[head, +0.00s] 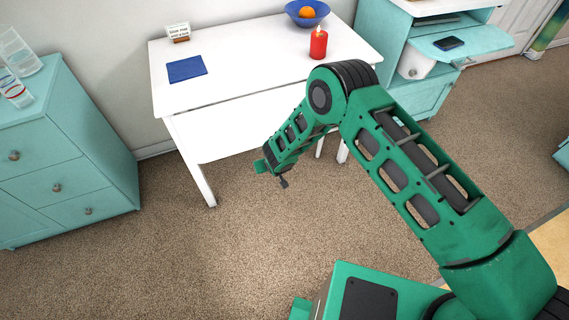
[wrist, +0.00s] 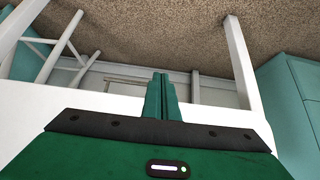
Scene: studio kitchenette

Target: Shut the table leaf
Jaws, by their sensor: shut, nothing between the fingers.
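The white table (head: 230,75) stands against the wall. Its white leaf (head: 225,130) shows as a panel at the front side, sloping or hanging below the tabletop's front edge; I cannot tell its exact angle. In the wrist view a white surface, apparently the leaf (wrist: 85,102), spreads behind my gripper. My gripper (head: 262,167) is in front of the leaf near its lower edge. Its green fingers (wrist: 160,95) are together and empty. I cannot tell whether they touch the leaf. My arm hides the leaf's right part.
On the tabletop are a blue bowl (head: 300,18) with an orange fruit, a red candle (head: 318,43), a blue cloth (head: 187,69) and a small sign (head: 178,32). Teal cabinets (head: 70,160) stand left and right. Carpet in front is clear.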

